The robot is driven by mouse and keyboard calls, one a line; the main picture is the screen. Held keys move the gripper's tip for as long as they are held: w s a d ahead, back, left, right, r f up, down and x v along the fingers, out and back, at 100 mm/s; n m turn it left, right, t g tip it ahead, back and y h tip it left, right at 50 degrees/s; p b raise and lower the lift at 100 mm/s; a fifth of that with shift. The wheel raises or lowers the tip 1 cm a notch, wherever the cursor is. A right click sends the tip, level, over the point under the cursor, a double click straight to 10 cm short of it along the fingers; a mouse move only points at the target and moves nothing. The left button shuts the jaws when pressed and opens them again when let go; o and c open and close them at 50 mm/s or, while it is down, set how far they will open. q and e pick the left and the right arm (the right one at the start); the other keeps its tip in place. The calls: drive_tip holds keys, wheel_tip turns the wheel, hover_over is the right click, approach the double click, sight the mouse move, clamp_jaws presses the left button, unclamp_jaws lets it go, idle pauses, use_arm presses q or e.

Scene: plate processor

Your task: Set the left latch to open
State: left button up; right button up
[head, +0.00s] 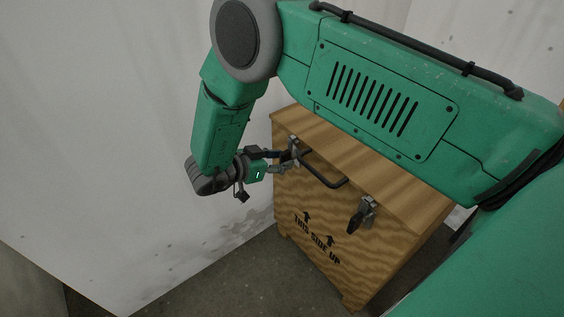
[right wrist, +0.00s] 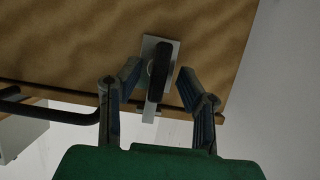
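The left latch (head: 294,144) is on the front face of a wooden crate (head: 325,245), near its upper left corner. In the right wrist view the latch (right wrist: 149,78) is a grey metal plate with a dark lever on it. My right gripper (head: 288,158) is at this latch. In the right wrist view the gripper (right wrist: 159,78) is open, with one finger on each side of the latch and gaps between fingers and lever. Contact cannot be told. In the head view the fingers partly hide the latch. My left gripper is not in view.
A dark bar handle (head: 328,183) sticks out right of the left latch; it also shows at the left in the right wrist view (right wrist: 50,113). A second latch (head: 364,213) with a black lever is further right. A white wall (head: 100,130) stands close on the left.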

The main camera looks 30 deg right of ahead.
drive_tip(key=shift+d+f, duration=0.1)
drive_tip(key=shift+d, duration=0.35)
drive_tip(key=shift+d+f, duration=0.1)
drive_tip(key=shift+d, duration=0.15)
clamp_jaws()
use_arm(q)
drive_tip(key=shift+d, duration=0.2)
use_arm(e)
drive_tip(key=shift+a, duration=0.15)
